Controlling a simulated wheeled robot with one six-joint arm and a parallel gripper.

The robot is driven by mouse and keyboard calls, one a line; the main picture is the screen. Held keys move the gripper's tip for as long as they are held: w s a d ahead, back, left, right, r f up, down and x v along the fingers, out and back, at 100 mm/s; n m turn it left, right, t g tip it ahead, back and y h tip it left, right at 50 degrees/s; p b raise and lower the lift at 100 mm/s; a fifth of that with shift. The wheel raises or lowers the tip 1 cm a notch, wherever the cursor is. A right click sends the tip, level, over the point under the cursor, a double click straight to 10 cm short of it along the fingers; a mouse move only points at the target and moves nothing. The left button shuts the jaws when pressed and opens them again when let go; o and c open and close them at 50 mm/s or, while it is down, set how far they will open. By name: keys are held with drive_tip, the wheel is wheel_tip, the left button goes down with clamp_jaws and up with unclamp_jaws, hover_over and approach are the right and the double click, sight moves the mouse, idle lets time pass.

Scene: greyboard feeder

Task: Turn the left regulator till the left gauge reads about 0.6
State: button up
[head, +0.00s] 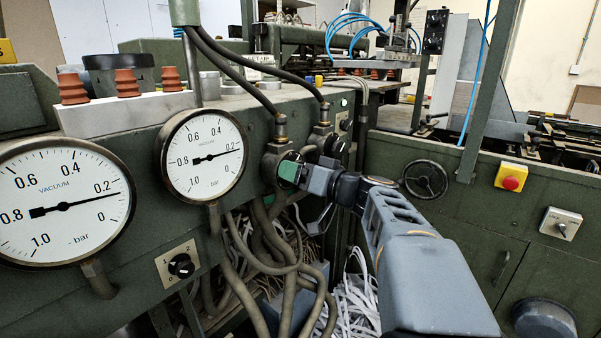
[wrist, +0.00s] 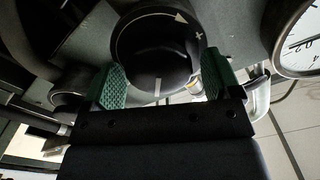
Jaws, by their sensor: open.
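The left regulator (head: 269,166) is a dark body on the green panel, right of the gauges. Its round black knob (wrist: 156,50) fills the top middle of the wrist view, with a white line low on its face and an arrow with a plus on its rim. My gripper (wrist: 163,76) is open, its green pads on either side of the knob; I cannot tell whether they touch it. In the head view my gripper (head: 290,171) partly hides the regulator. The left gauge (head: 60,230) is a large white vacuum dial; its needle points between 0 and 0.2, a little below 0.2.
The right gauge (head: 205,175) also reads slightly below 0.2. The right regulator (head: 338,150) is close beside my gripper. Hoses (head: 280,255) hang below. A rotary switch (head: 180,266) sits under the gauges, and a red stop button (head: 511,182) is at the right.

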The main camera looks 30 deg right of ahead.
drive_tip(key=c, duration=0.9)
